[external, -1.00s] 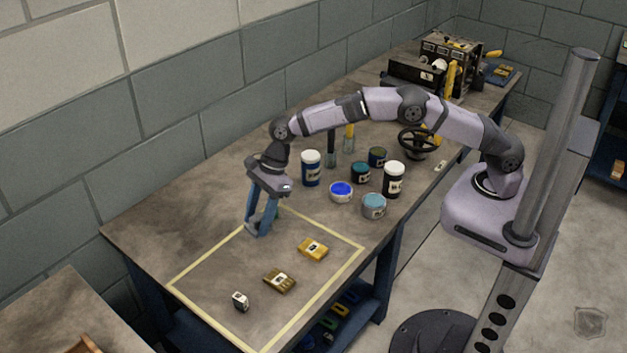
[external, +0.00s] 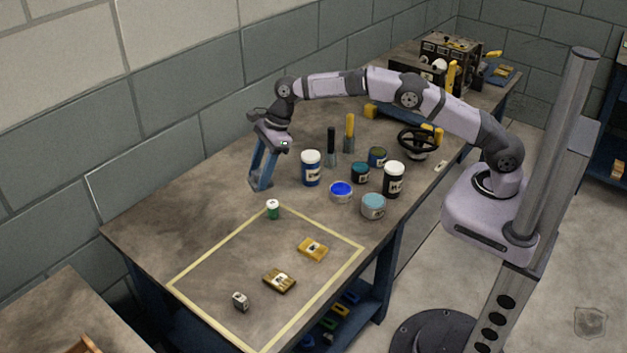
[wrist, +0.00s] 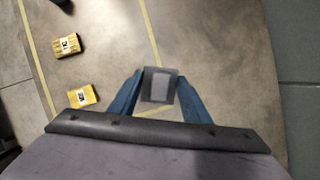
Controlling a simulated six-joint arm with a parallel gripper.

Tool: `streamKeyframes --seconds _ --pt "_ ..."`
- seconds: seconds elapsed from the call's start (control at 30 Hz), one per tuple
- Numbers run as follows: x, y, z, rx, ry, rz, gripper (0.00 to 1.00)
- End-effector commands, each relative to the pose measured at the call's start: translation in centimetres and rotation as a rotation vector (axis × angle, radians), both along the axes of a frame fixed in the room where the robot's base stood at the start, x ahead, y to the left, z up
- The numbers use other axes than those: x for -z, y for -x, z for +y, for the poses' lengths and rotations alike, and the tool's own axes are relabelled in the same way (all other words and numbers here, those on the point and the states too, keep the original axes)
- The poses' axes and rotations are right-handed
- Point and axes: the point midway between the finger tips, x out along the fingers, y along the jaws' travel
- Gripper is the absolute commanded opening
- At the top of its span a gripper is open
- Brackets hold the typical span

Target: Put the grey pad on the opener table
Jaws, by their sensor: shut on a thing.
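My gripper (external: 262,181) is raised above the table, behind the taped rectangle's far corner. In the wrist view its blue fingers (wrist: 160,92) are shut on a flat, squarish grey pad (wrist: 161,86) with a darker edge. The pad is hard to make out in the external view, where the fingers mostly hide it. I cannot tell for certain which surface is the opener table. A dark machine (external: 447,62) stands at the far end of the bench, with a blue base partly hidden by my arm.
Yellow tape (external: 213,243) marks a rectangle holding a yellow block (external: 312,249), a brown block (external: 279,280) and a small grey-white item (external: 240,301). A green jar (external: 272,209) stands at its corner. Pots, a blue jar (external: 311,168) and a handwheel (external: 418,141) crowd the middle.

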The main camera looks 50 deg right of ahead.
Motion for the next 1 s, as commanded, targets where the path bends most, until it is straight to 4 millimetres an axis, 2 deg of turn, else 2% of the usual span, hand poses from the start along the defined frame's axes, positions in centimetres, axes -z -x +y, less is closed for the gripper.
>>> streamKeyframes --seconds 0.03,0.2,0.3,0.5,0.57,0.77,0.9,1.0 --pt "-1.0 -1.6 -2.3 0.042 -0.002 -0.004 0.21" --pt "-4.0 -5.3 -9.0 0.159 -0.002 -0.005 0.21" --pt "-5.6 -6.8 -12.9 0.224 -0.001 -0.004 0.21" --pt "-8.2 -8.3 -20.9 0.349 0.0 -0.002 0.21" --pt "-8.8 -8.5 -23.3 0.388 -0.001 -0.001 0.21" --pt "-10.5 -7.7 -32.4 0.533 -0.001 -0.001 0.21" --pt "-11.1 -5.8 -38.7 0.64 -0.001 0.001 0.21" --pt "-11.2 -4.1 -42.5 0.709 0.0 0.0 0.21"
